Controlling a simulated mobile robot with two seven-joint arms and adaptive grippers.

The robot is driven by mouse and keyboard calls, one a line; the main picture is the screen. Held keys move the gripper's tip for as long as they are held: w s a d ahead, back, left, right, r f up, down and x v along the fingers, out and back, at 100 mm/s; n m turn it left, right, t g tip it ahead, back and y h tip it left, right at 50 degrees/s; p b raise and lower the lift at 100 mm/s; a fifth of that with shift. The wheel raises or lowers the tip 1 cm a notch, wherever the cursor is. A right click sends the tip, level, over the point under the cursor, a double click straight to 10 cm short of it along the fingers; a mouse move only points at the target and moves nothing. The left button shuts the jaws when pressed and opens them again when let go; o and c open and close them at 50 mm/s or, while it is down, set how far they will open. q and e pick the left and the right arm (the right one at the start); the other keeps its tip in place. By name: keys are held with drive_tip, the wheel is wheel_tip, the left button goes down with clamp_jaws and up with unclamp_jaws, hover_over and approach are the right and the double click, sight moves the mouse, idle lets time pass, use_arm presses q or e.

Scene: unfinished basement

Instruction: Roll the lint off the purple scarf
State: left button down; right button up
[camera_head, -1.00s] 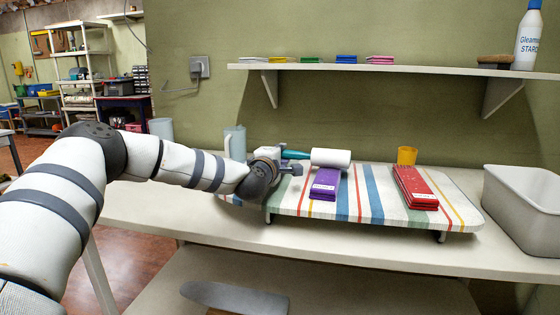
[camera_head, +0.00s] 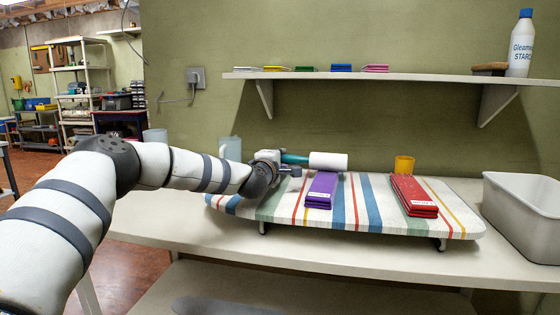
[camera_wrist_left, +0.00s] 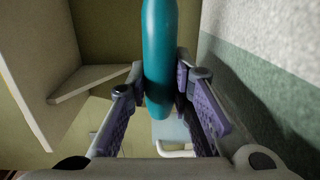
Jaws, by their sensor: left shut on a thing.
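The purple scarf (camera_head: 320,189) lies folded, with a white label at its near end, on a striped ironing board (camera_head: 352,210). My left gripper (camera_head: 287,163) is shut on the teal handle of the lint roller (camera_head: 328,161), left of the scarf's far end. The white roll lies crosswise at the scarf's far end in the picture. I cannot tell whether it touches the cloth. In the left wrist view the teal handle (camera_wrist_left: 160,55) stands between the fingers. Lint is too small to make out. My right gripper is out of view.
A grey bin (camera_head: 522,220) stands at the right. A pale jug (camera_head: 230,150) is behind my left wrist. A wall shelf (camera_head: 420,77) hangs above.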

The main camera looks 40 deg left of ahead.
use_arm(q)
drive_tip(key=shift+p+v, duration=0.9)
drive_tip(key=shift+v, duration=0.45)
drive_tip(key=shift+p+v, duration=1.35)
drive_tip(key=shift+v, duration=1.1)
drive_tip(key=shift+p+v, duration=1.65)
drive_tip(key=shift+v, duration=2.15)
drive_tip(key=shift+s+d+f, duration=0.2)
drive_tip(key=shift+s+f, duration=0.05)
drive_tip(key=shift+f, duration=0.05)
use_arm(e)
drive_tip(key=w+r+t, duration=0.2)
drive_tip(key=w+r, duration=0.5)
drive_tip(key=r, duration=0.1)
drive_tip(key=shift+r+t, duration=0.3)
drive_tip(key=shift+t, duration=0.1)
